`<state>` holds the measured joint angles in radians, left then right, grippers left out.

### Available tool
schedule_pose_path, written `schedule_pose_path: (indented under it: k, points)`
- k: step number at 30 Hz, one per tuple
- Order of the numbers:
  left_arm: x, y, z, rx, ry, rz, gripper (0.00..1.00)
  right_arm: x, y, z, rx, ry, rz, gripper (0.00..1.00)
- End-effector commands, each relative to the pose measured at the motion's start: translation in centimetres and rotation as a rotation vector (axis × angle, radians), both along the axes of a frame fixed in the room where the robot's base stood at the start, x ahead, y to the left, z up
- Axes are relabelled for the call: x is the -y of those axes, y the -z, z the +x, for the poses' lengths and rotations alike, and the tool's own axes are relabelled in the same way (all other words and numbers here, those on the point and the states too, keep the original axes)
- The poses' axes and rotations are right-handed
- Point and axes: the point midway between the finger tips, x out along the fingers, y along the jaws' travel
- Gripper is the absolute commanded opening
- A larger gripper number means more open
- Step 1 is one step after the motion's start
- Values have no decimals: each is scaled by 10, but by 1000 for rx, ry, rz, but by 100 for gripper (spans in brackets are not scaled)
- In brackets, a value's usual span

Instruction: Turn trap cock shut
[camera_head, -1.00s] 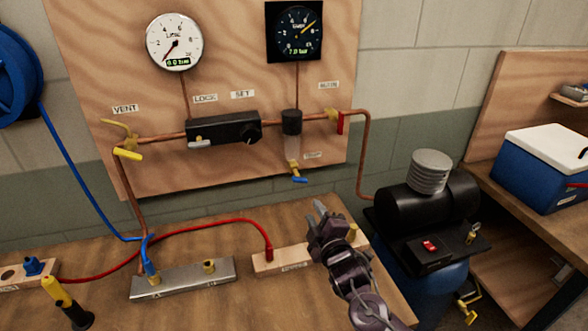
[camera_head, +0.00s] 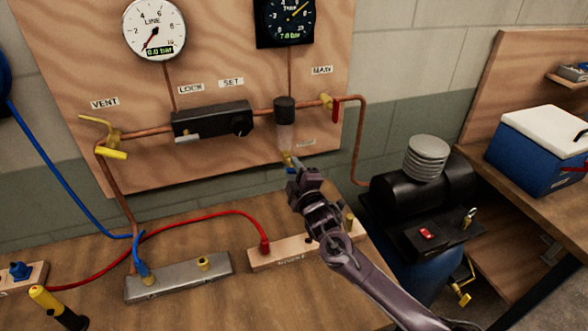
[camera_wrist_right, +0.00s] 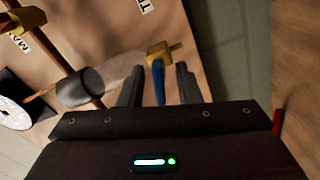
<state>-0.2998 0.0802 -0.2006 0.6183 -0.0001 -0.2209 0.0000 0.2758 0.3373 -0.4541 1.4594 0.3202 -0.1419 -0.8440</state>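The trap cock is a small brass valve (camera_head: 287,157) with a blue lever, below the clear bowl of the black-topped trap (camera_head: 284,110) on the wooden panel. In the head view my right gripper (camera_head: 294,170) reaches up to it and covers most of the lever. In the right wrist view the brass body (camera_wrist_right: 160,53) sits just beyond the fingertips, and the blue lever (camera_wrist_right: 159,85) lies between my two open fingers (camera_wrist_right: 158,70), with a gap seen on each side. My left gripper is not in view.
A copper pipe links the vent valve (camera_head: 113,152), the black regulator (camera_head: 212,119) and the red-handled main valve (camera_head: 336,104). Two gauges (camera_head: 154,29) hang above. A black compressor (camera_head: 425,190) stands right of the bench. Hoses and metal manifold (camera_head: 180,277) lie on the bench.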

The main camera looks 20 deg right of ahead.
Motion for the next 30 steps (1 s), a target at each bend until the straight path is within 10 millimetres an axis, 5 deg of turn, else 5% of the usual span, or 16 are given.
schedule_pose_path:
  k: [8,15,30]
  points:
    - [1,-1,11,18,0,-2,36,0,0,1,0,0,0,30]
    - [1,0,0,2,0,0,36,0,0,1,0,0,0,0]
    - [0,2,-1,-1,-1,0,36,0,2,1,-5,1,102,0]
